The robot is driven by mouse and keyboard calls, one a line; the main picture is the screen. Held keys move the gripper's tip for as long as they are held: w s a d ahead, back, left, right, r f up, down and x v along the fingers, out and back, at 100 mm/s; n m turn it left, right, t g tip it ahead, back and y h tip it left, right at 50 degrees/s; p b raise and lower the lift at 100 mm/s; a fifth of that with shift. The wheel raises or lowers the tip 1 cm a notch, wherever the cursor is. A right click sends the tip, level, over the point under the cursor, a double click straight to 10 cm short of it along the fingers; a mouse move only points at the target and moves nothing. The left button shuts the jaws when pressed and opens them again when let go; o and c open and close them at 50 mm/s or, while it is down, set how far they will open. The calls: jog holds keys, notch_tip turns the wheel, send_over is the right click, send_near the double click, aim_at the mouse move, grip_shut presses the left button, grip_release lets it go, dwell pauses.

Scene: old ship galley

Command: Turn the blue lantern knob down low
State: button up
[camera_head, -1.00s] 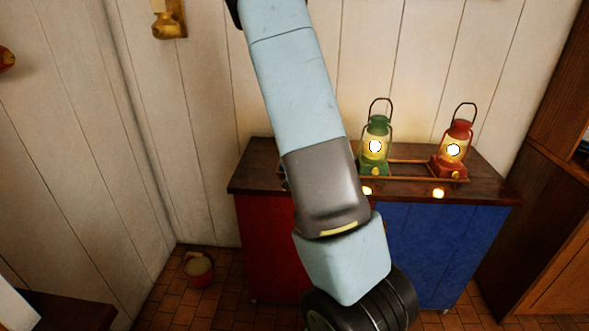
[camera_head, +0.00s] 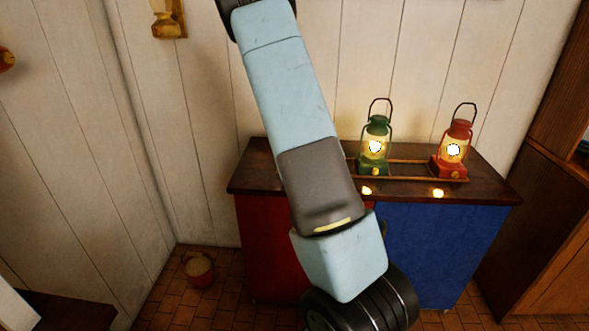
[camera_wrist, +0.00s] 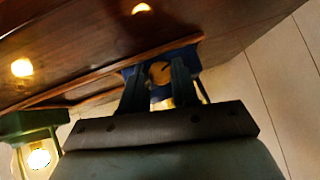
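The blue lantern's base (camera_wrist: 196,57) shows in the wrist view, upside down, on the dark wooden top. On its face is a round brass knob (camera_wrist: 160,73) with a dark slanted mark. My gripper (camera_wrist: 158,72) is at the knob, with one dark finger on each side of it. The fingers stand apart, but I cannot tell whether they press on the knob. Most of the blue lantern is hidden behind the fingers and wrist. In the head view my arm hides the blue lantern and the gripper.
A green lantern (camera_head: 374,146) and a red lantern (camera_head: 453,148) stand lit to the right on the sideboard top (camera_head: 488,183). The green one also shows in the wrist view (camera_wrist: 30,125). A low wooden rail runs around the lanterns. A red bucket (camera_head: 199,270) stands on the floor at left.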

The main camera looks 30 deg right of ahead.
jog(key=c, duration=0.5)
jog(key=shift+d, duration=0.3)
grip_shut()
jog(key=shift+a, duration=0.25)
jog(key=shift+w+a+n+g+h, duration=0.15)
jog(key=shift+a+n+g+h, duration=0.05)
jog(key=shift+n+g+h, duration=0.1)
jog(key=n+g+h, duration=0.1)
jog(key=h, duration=0.1)
jog(key=n+g+h, duration=0.1)
jog(key=shift+w+a+h, duration=0.2)
jog(key=shift+a+h, duration=0.15)
jog(key=shift+h, duration=0.05)
jog(key=n+h, duration=0.1)
jog(key=n+g+h, duration=0.1)
jog(key=h, duration=0.1)
jog(key=shift+w+a+f, duration=0.1)
jog(key=shift+a+f, duration=0.05)
jog(key=shift+f, duration=0.1)
jog(key=shift+f+n+g+h, duration=0.15)
jog(key=shift+n+g+h, duration=0.45)
jog(key=shift+h, duration=0.5)
